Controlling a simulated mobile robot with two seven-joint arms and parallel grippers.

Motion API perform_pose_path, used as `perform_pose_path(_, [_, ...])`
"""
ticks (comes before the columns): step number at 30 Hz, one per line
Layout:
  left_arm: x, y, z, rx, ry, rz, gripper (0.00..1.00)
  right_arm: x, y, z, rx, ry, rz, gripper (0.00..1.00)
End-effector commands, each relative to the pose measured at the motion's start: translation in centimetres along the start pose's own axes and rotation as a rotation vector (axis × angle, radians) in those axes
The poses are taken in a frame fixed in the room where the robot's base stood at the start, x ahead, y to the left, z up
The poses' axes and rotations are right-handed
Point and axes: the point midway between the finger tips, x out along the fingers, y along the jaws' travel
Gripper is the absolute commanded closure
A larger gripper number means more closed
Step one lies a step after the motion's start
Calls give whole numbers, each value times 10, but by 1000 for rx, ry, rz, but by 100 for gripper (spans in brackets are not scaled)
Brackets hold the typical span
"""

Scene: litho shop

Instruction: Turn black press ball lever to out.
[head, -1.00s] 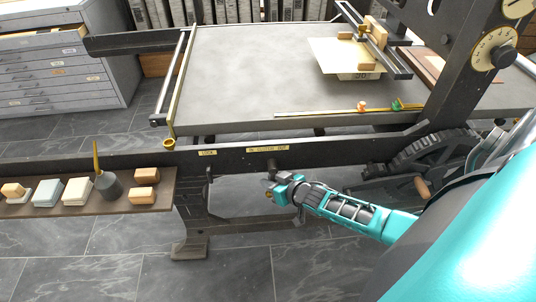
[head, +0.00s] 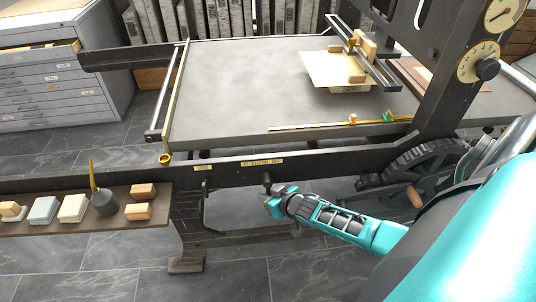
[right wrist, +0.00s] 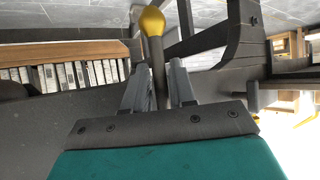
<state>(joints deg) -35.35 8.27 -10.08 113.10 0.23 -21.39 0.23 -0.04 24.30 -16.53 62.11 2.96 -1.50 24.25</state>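The black press's ball lever shows in the right wrist view as a dark stem with a brass ball (right wrist: 152,22) on its end. In the head view, a dark stub (head: 267,178) hangs under the front rail, just below a yellow label (head: 262,161) that seems to read IN, CLUTCH, OUT. My right gripper (head: 270,200) is at this stub. In the right wrist view its fingers (right wrist: 159,75) stand on either side of the stem, with the ball beyond their tips. They look apart, with a gap beside the stem. My left gripper is out of view.
The press bed (head: 235,90) lies above the rail (head: 225,172). A spoked wheel (head: 425,165) with a wooden handle (head: 414,197) is right of my right gripper. A shelf (head: 70,218) with blocks and a dark pot (head: 104,202) is at left. Floor shows below.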

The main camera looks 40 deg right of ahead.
Motion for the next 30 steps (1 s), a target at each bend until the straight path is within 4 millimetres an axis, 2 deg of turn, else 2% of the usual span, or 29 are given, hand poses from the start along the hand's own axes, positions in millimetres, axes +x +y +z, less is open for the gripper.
perform_pose_path(4, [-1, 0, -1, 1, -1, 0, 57, -2, 0, -1, 0, 1, 0, 75])
perform_pose_path(8, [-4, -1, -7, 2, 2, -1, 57, -14, 0, -1, 1, 0, -1, 75])
perform_pose_path(21, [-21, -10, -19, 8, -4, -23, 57, -100, 0, -1, 0, -2, -1, 75])
perform_pose_path(25, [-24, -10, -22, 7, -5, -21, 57, -117, 0, -1, 0, -1, -1, 75])
perform_pose_path(30, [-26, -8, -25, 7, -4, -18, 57, -128, 0, 0, 0, 0, 0, 75])
